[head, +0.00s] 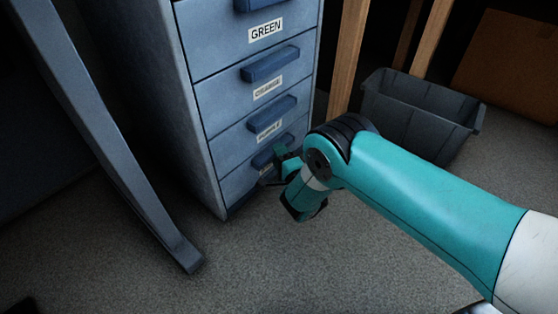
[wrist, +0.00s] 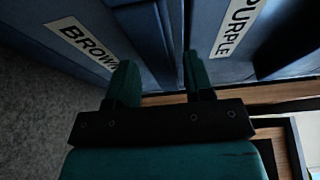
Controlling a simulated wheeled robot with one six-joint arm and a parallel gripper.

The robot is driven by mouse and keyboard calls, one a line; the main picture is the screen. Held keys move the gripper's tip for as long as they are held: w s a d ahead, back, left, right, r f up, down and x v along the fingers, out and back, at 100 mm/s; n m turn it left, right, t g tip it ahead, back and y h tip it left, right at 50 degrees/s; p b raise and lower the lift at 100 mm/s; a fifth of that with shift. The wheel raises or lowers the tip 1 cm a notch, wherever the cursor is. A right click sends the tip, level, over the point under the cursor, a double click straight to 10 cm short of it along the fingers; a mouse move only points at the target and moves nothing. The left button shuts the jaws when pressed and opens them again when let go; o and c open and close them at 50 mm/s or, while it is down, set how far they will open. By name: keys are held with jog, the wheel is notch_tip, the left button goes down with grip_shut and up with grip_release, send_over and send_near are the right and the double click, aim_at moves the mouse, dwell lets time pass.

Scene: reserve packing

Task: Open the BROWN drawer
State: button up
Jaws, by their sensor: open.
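The blue cabinet (head: 188,110) stands left of my arm, its visible drawers stacked and flush. The BROWN label (wrist: 88,45) is on the lowest drawer front in the wrist view, partly covered by a finger. The brown drawer's blue handle (wrist: 150,35) runs between my fingers. In the head view that drawer (head: 245,178) is at the bottom, mostly hidden behind my gripper. My gripper (head: 277,168) is open at its front, one finger on each side of the handle in the wrist view (wrist: 158,75). I cannot tell whether the fingers touch it.
The PURPLE label (wrist: 237,25) is on the drawer just above. Drawers marked GREEN (head: 265,30) and ORANGE (head: 267,88) are higher up. A grey bin (head: 415,110) and wooden legs (head: 347,60) stand to the right. A slanted grey leg (head: 110,135) is at left. Carpet in front is clear.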

jog(key=shift+w+a, duration=0.1)
jog(key=shift+w, duration=0.1)
grip_shut()
jog(key=shift+s+r, duration=0.1)
